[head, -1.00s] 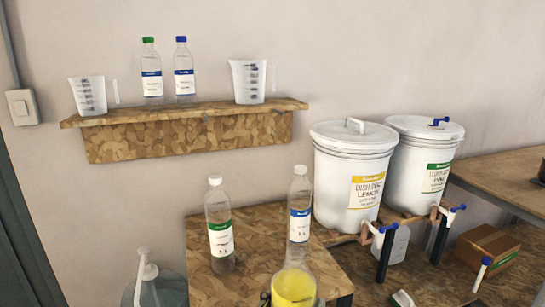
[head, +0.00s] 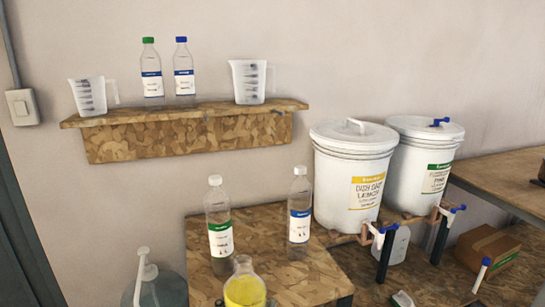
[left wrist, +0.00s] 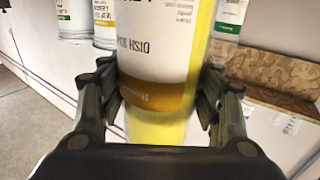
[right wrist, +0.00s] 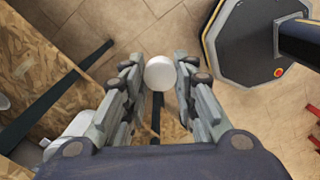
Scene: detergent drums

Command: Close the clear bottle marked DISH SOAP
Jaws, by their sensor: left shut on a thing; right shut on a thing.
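The clear bottle marked DISH SOAP (head: 244,290) holds yellow liquid and shows at the bottom of the head view, with no cap on its neck. In the left wrist view its white and yellow label (left wrist: 155,45) fills the middle, and my left gripper (left wrist: 160,92) is shut around the bottle. In the right wrist view my right gripper (right wrist: 160,78) is shut on a round white cap (right wrist: 160,72), held above the floor. The cap is out of the head view, so its distance from the bottle neck cannot be told.
Two white-capped bottles, green-labelled (head: 219,225) and blue-labelled (head: 299,210), stand on the wooden table (head: 265,230) behind the bottle. White drums (head: 350,180) with taps stand at right. A pump jug (head: 160,288) is at lower left. A wall shelf (head: 190,112) holds bottles and jugs.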

